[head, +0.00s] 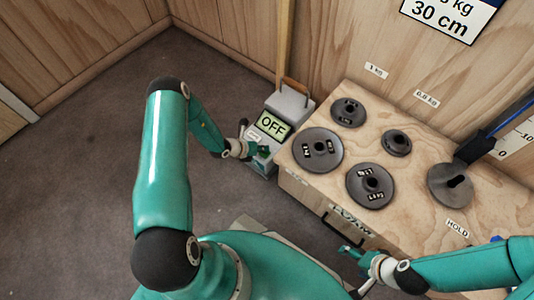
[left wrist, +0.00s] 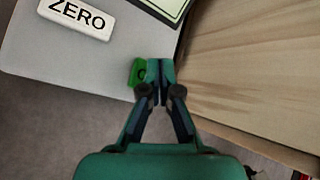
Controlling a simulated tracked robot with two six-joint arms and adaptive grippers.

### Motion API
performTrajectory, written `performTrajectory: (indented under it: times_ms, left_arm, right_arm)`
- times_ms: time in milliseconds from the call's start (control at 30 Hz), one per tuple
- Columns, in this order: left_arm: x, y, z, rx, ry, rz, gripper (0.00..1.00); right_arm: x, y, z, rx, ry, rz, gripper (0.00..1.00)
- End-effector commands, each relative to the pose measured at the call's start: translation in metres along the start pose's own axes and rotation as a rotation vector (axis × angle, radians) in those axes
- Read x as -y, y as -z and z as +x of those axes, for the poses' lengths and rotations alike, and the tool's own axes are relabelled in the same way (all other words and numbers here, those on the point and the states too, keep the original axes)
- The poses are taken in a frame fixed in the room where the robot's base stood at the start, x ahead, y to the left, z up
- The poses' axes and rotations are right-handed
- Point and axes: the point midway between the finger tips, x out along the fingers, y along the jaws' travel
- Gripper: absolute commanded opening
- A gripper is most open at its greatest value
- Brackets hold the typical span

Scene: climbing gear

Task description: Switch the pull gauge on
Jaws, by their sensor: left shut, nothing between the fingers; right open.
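The pull gauge (head: 291,103) is a grey box with a tan handle, standing left of the wooden bench. Its display (head: 271,126) reads OFF. In the left wrist view the gauge's grey face (left wrist: 70,62) carries a white ZERO button (left wrist: 76,18) and a green button (left wrist: 136,72) near its lower edge. My left gripper (head: 262,151) is shut and empty, at the gauge's near side. In the left wrist view its fingertips (left wrist: 160,70) partly cover the green button; I cannot tell whether they touch it. My right gripper (head: 348,252) is open and empty at the bench's front.
The wooden bench (head: 310,187) holds several dark weight discs, such as one at its left (head: 318,150). A slotted disc (head: 450,185) lies at the right, near a HOLD label (head: 457,228). A drawer handle (head: 345,229) is on the bench front. The floor (head: 85,130) at left is clear.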

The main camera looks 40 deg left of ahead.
Motion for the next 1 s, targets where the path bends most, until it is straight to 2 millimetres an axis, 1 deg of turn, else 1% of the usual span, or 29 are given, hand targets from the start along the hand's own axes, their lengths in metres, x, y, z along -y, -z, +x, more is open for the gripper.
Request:
performTrajectory:
  times_ms: [167, 633, 733, 1000]
  left_arm:
    - [0.005, -0.006, -0.007, 0.001, 0.000, 0.000, 0.00]
    - [0.029, -0.029, -0.040, 0.001, 0.000, 0.000, 0.00]
    - [0.031, -0.031, -0.043, 0.000, 0.000, 0.000, 0.00]
    - [0.030, -0.030, -0.042, 0.000, 0.000, 0.000, 0.00]
  right_arm:
    - [0.003, 0.000, -0.009, 0.000, 0.000, 0.000, 0.84]
    - [0.017, 0.000, -0.046, 0.000, 0.000, 0.000, 0.84]
    - [0.018, 0.000, -0.049, 0.000, 0.000, 0.000, 0.84]
    - [0.017, 0.000, -0.048, 0.000, 0.000, 0.000, 0.84]
